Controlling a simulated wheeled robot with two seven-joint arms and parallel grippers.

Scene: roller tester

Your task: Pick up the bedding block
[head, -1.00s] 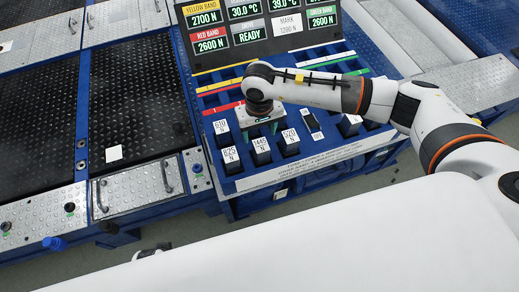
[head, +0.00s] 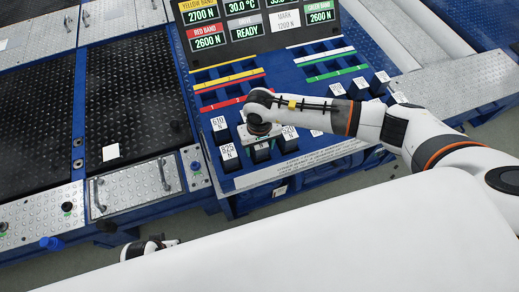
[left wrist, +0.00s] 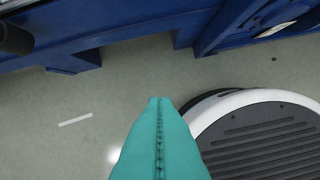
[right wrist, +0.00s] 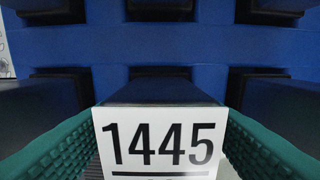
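Several black blocks with white number cards stand in a blue panel. I cannot tell by label which is the bedding block. My right gripper (head: 259,138) is low over the front row at the 1445 N block (head: 261,156). In the right wrist view, the 1445 card (right wrist: 160,145) lies between the two green fingers, one on each side. They look open; firm contact is not visible. The 825 N block (head: 229,158) and 610 N block (head: 219,131) stand to the left, the 520 N block (head: 289,142) close to the right. My left gripper (left wrist: 160,100) is shut and empty above the floor.
Empty slots lie behind, beside yellow, red, white and green strips (head: 335,70). More blocks (head: 380,84) stand at the panel's right. A display (head: 250,22) rises at the back. Black roller plates (head: 130,90) lie left. A blue frame (left wrist: 70,50) is near my left gripper.

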